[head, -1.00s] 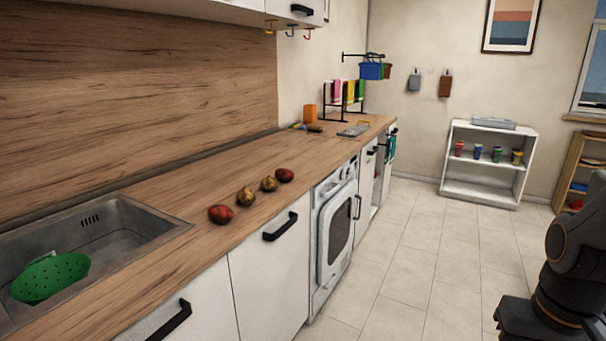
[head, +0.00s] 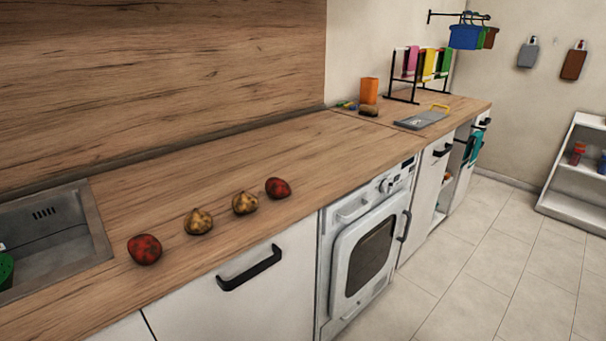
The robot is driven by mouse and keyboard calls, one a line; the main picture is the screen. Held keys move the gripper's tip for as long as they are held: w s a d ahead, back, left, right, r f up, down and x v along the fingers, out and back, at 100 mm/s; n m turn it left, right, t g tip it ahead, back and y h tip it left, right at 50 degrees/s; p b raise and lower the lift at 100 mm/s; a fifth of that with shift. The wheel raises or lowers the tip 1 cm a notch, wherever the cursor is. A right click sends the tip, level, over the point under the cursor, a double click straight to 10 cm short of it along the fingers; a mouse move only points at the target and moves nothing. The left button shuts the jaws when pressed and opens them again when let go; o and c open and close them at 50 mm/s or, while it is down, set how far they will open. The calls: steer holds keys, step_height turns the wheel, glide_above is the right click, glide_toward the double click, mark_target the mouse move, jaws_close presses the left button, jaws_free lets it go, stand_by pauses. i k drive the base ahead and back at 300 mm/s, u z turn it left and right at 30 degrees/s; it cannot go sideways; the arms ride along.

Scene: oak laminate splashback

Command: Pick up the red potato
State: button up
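Two red potatoes lie on the oak worktop (head: 230,170) near its front edge. One red potato (head: 144,250) is at the left end of a short row, close to the sink. The other red potato (head: 278,188) is at the right end of the row. Two yellow-brown potatoes, one left (head: 198,221) and one right (head: 245,202), lie between them. The potatoes are apart from each other. My gripper is not in this view.
The steel sink (head: 98,225) is at the left, with part of a green colander (head: 5,270) in it. A washing machine (head: 365,250) stands under the worktop. An orange cup (head: 369,91), towel rack and grey board (head: 420,121) are at the far end. The tiled floor (head: 470,270) at right is clear.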

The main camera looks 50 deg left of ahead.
mark_target(276, 187)
steer(key=u, duration=0.4)
steer(key=i, duration=0.95)
steer(key=u, duration=1.4)
steer(key=i, duration=0.7)
steer(key=u, duration=0.6)
